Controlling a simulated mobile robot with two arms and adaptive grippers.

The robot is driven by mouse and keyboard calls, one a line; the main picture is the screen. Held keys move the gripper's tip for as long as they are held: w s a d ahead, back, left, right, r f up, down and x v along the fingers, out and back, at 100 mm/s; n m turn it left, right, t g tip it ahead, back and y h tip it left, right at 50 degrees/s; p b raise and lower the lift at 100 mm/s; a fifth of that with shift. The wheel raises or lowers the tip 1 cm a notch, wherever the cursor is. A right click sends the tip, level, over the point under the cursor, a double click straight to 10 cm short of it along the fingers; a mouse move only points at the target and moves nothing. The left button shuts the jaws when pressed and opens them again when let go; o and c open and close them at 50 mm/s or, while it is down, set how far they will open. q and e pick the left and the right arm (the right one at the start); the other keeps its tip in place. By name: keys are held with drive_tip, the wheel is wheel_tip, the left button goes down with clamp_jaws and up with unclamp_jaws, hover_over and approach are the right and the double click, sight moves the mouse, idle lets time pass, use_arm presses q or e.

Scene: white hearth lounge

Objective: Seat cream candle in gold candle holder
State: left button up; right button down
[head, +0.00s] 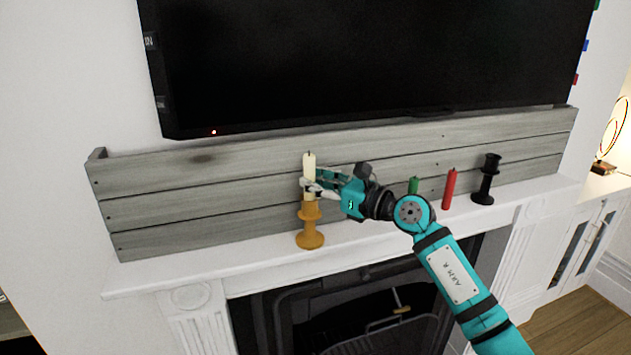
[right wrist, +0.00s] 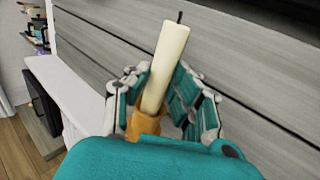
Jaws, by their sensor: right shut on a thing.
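The cream candle (head: 309,163) stands upright over the gold candle holder (head: 310,231) on the white mantel. In the right wrist view the candle (right wrist: 166,62) rises from the cup of the gold holder (right wrist: 147,124), its lower end at or in the cup; how deep it sits is hidden. My right gripper (head: 312,186) comes from the right and is shut on the candle just above the holder's top. Its fingers also show on both sides of the candle in the wrist view (right wrist: 158,92). My left gripper is not in view.
A green candle (head: 413,186), a red candle (head: 449,189) and a black candle holder (head: 487,180) stand on the mantel (head: 190,264) to the right. Grey planks (head: 240,185) and a black screen (head: 360,60) are behind. The mantel left of the gold holder is clear.

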drive_tip(key=shift+f+b, duration=0.6)
drive_tip(key=shift+f, duration=0.2)
drive_tip(key=c, duration=1.1)
unclamp_jaws()
drive_tip(key=shift+d, duration=0.1)
drive_tip(key=v, duration=1.2)
